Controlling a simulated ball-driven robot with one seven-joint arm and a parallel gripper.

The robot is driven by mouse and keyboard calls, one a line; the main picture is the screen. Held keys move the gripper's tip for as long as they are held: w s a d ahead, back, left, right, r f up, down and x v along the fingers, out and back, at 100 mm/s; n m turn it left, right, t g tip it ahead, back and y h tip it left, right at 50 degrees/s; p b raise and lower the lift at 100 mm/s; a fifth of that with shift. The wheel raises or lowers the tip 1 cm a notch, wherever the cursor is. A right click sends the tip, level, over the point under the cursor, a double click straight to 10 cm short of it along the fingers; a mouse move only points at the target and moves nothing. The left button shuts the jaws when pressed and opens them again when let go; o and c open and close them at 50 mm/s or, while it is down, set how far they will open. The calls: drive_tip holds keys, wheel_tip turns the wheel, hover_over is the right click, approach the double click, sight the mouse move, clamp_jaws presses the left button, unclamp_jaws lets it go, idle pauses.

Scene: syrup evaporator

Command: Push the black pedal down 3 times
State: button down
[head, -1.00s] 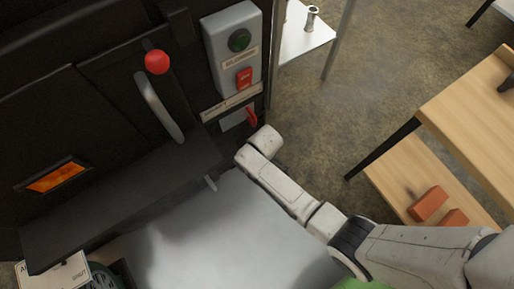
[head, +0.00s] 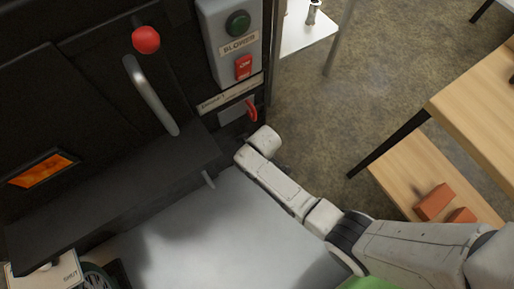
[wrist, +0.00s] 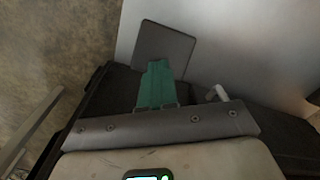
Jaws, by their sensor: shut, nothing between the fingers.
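The black pedal (wrist: 165,47) shows in the wrist view as a dark square plate at the top, against a pale grey surface. My gripper (wrist: 159,66) has teal fingers that are shut together and empty. Their tips overlap the near edge of the pedal in the picture; I cannot tell whether they touch it. In the head view my arm reaches down beside the front of the black evaporator, and its gripper end is hidden behind the arm. The pedal is not visible in the head view.
A grey blower box (head: 229,40) with a green and a red button is on the black firebox front, above a red lever (head: 251,110). A red-knobbed handle (head: 152,95) is to its left. A wooden bench (head: 480,120) with bricks stands right. Floor between is clear.

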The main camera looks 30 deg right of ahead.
wheel_tip(320, 180, up, 7)
drive_tip(key=s+p, duration=0.1)
drive_tip(key=p, duration=0.6)
drive_tip(key=shift+s+p, duration=0.15)
drive_tip(key=shift+p, duration=0.2)
drive_tip(key=shift+f, duration=0.1)
drive_tip(key=shift+w+f+b, duration=0.15)
drive_tip(key=shift+f+b, duration=0.95)
drive_tip(key=shift+f, duration=0.1)
drive_tip(key=shift+w+f+b, duration=0.2)
drive_tip(key=shift+f+b, duration=0.85)
drive_tip(key=shift+f, duration=0.2)
drive_tip(key=shift+w+f+b, duration=0.15)
drive_tip(key=shift+f+b, duration=0.95)
drive_tip(key=shift+f, duration=0.1)
wheel_tip(320, 180, up, 3)
drive_tip(key=p, duration=0.2)
drive_tip(key=shift+s+f+p, duration=0.1)
drive_tip(key=shift+f+p, duration=0.1)
drive_tip(key=shift+p, duration=0.2)
drive_tip(key=r+p, duration=0.2)
drive_tip(key=p, duration=0.1)
drive_tip(key=s+r+p, duration=0.1)
drive_tip(key=r+p, duration=0.1)
drive_tip(key=r, duration=0.1)
drive_tip(key=shift+s+p, duration=0.1)
drive_tip(key=shift+p, duration=0.3)
